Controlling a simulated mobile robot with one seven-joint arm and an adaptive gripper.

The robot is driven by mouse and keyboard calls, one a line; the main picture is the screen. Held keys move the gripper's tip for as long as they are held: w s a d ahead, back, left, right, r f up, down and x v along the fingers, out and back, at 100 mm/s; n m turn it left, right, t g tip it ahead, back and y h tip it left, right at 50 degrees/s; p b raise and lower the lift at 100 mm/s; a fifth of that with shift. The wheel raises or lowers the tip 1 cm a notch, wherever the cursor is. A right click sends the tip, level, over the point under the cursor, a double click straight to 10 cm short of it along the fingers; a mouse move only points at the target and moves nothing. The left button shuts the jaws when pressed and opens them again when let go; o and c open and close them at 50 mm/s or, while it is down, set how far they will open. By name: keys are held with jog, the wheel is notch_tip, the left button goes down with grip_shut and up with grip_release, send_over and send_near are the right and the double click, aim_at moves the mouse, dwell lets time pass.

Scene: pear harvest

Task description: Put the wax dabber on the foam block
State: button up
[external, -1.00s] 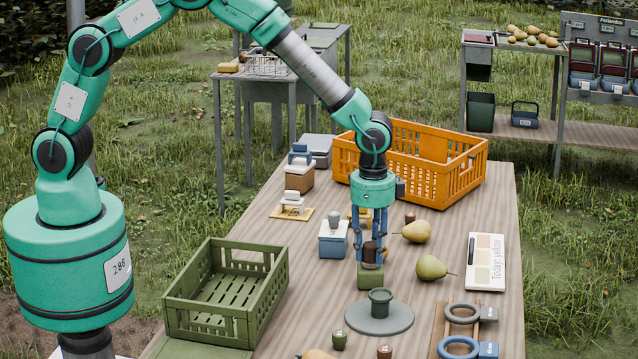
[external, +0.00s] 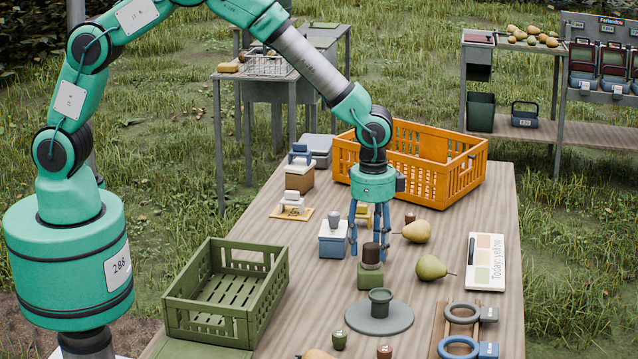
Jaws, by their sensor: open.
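The wax dabber appears to be the small dark brown-capped piece (external: 371,253). It stands upright on a green block (external: 370,277), which looks like the foam block, in the middle of the table. My gripper (external: 369,246) points straight down over them. Its blue fingers are spread wide, one on each side of the dabber, with gaps visible between them and it. The gripper holds nothing. The dabber's underside, where it meets the block, is too small to see clearly.
A grey disc with a green cup (external: 380,302) lies just in front. A blue box with a white top (external: 333,240) stands left, and pears (external: 432,268) lie right. An orange crate (external: 458,170) is behind; a green crate (external: 205,325) is front left.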

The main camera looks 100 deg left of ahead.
notch_tip(320, 180, up, 11)
jog(key=p, duration=0.2)
jog(key=shift+d+f, duration=0.15)
dwell(0.5)
dwell(0.3)
notch_tip(320, 180, up, 16)
jog(key=f+t, duration=0.1)
jog(key=t, duration=0.1)
send_over(370, 246)
jog(key=s+d, duration=0.4)
jog(key=s, duration=0.5)
jog(key=s+d+r+n, duration=0.1)
jog(key=s+d+r, duration=0.1)
jog(key=s+r, duration=0.85)
jog(key=s+d+r+t, duration=0.1)
jog(key=s+d, duration=0.1)
jog(key=s, duration=1)
jog(key=s+d+r+t, duration=0.1)
jog(key=s+d+t, duration=0.1)
jog(key=s, duration=1)
jog(key=shift+s+d+r+n+t, duration=0.2)
jog(key=shift+s+r+n+t, duration=0.1)
jog(key=shift+n, duration=0.1)
